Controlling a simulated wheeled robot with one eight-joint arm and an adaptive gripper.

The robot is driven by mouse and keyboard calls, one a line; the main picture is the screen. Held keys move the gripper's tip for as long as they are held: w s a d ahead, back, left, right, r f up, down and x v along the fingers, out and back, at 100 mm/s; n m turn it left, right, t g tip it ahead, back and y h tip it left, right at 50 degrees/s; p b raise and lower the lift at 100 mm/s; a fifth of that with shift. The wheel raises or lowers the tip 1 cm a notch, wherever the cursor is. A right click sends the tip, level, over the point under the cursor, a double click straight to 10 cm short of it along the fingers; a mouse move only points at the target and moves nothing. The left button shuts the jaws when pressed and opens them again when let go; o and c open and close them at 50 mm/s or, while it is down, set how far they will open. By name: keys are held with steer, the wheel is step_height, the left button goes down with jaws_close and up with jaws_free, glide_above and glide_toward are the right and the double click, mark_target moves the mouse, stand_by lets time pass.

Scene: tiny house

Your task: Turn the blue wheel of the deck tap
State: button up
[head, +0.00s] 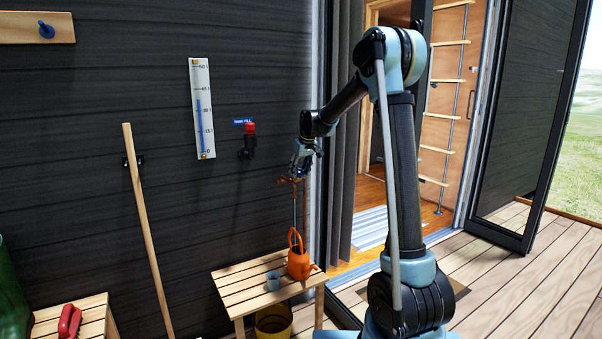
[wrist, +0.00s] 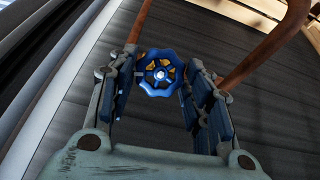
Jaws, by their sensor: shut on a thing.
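The blue wheel (wrist: 161,73) of the deck tap shows in the wrist view, with a scalloped rim, a pale centre and brass-coloured parts behind its spokes. My gripper (wrist: 160,85) has one finger on each side of the wheel and is shut on it. In the head view my gripper (head: 301,160) is at the wall beside the door frame. The wheel is mostly hidden by the gripper there. Copper pipe (wrist: 265,50) runs near the wheel, and a copper-coloured tap part (head: 289,180) shows just below the gripper.
An orange watering can (head: 299,262) and a grey-blue cup (head: 273,281) stand on a slatted bench (head: 240,280) below. A yellow bucket (head: 272,322) is under it. A red-handled valve (head: 250,129) and a gauge (head: 202,110) are on the wall. The open glass door (head: 530,130) is at the right.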

steer(key=shift+w+d+n+t+h, duration=0.1)
steer(key=shift+n+t+h, duration=0.3)
steer(key=shift+n, duration=1.7)
steer(key=o, duration=0.9)
steer(key=shift+o, duration=0.8)
steer(key=shift+r, duration=0.1)
steer(key=shift+s+r, duration=0.25)
steer(key=v, duration=1.1)
steer(key=shift+w+r, duration=0.1)
